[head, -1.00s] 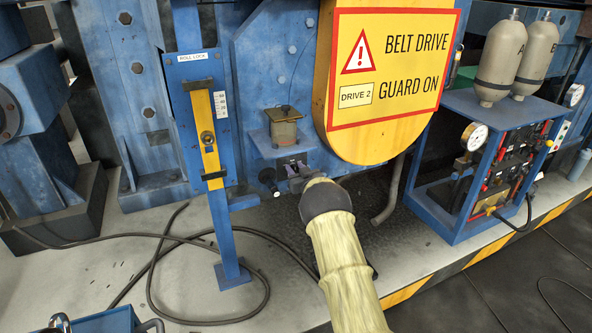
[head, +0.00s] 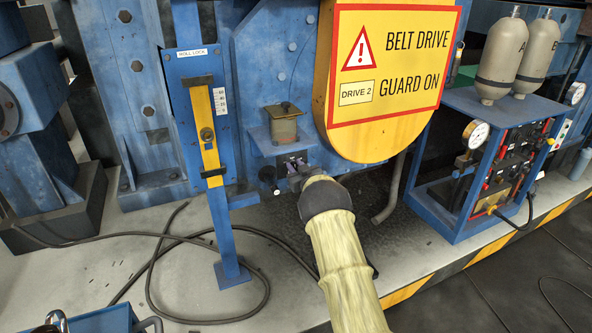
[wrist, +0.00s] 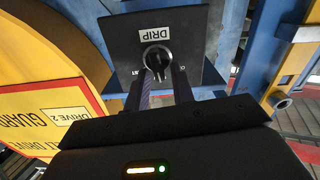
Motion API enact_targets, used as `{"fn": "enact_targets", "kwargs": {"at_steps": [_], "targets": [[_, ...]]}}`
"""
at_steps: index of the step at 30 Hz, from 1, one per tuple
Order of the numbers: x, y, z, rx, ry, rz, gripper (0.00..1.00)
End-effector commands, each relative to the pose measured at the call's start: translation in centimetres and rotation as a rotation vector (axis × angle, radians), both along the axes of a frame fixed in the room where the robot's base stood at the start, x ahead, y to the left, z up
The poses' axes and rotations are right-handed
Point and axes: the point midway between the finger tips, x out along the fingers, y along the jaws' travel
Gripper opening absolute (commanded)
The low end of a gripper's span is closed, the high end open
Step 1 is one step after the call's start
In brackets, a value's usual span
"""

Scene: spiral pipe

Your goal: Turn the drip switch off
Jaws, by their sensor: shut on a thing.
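The drip switch (wrist: 156,58) is a dark rotary knob on a black panel under a white DRIP label (wrist: 156,33), seen in the wrist view. Small lettering shows on either side of the knob, partly hidden by my fingers. My gripper (wrist: 160,72) is shut on the knob, one finger on each side. In the head view my gripper (head: 294,172) reaches in under the small brass-coloured oil cup (head: 283,126) on its blue bracket. There my wrist hides most of the switch panel.
The yellow belt drive guard (head: 390,140) hangs close to the right of my arm. A blue post with a ROLL LOCK plate (head: 192,54) stands to the left. Cables (head: 170,236) lie on the floor.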

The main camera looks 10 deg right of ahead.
Motion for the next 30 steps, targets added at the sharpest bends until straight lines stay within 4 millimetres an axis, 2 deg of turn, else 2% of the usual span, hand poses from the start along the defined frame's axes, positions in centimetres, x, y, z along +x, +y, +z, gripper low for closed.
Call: {"fn": "enact_targets", "kwargs": {"at_steps": [30], "targets": [[-0.27,1.02,-1.0,-0.817,-0.203,0.001,0.02]]}}
